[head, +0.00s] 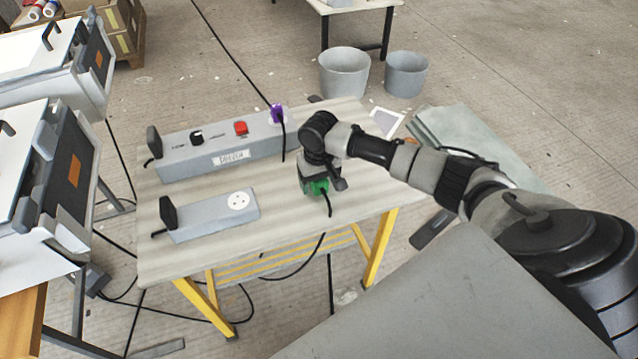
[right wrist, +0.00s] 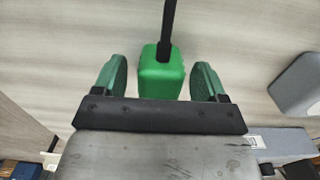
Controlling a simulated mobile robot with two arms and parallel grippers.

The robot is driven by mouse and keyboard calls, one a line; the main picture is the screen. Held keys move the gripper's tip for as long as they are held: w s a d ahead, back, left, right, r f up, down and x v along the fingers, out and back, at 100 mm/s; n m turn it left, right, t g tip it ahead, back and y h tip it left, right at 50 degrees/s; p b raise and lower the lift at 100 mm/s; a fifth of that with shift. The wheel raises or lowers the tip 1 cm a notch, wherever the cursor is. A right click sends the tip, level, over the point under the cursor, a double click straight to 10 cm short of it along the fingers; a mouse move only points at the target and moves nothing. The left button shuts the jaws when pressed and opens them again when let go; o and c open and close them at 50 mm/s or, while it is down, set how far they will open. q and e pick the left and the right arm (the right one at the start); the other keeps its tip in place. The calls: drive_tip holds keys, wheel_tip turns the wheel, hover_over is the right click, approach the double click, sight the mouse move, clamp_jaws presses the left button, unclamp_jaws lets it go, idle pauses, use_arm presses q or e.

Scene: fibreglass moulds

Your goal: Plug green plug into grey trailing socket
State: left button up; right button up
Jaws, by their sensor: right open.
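The green plug (head: 315,188) is on the table, its black cable running toward the table's front edge. My right gripper (head: 317,181) is over it, pointing down. In the right wrist view, my right gripper (right wrist: 160,78) is open, with one green finger on each side of the green plug (right wrist: 160,72) and a gap on both sides. The grey trailing socket (head: 208,219) lies on the table to the left of the plug, with a white round outlet (head: 239,201) on top. A grey block at the right wrist view's right edge (right wrist: 298,86) looks like the socket. My left gripper is not in view.
A longer grey unit (head: 190,163) with black and red switches lies along the table's back, with a purple plug (head: 277,113) at its right end. Bare table (head: 280,222) lies between socket and plug. White-lidded cases (head: 60,190) stand left, two buckets (head: 344,75) behind.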

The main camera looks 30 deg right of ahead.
drive_tip(key=shift+f, duration=0.25)
drive_tip(key=c, duration=1)
drive_tip(key=shift+o, duration=0.2)
drive_tip(key=shift+r, duration=0.15)
drive_tip(key=shift+r, duration=0.5)
wheel_tip(320, 180, up, 3)
drive_tip(key=shift+w+f, duration=0.1)
drive_tip(key=s+d+r+p, duration=0.1)
drive_tip(key=s+d+r, duration=0.6)
drive_tip(key=s+d, duration=0.1)
drive_tip(key=shift+s+d, duration=0.15)
drive_tip(key=shift+s, duration=0.05)
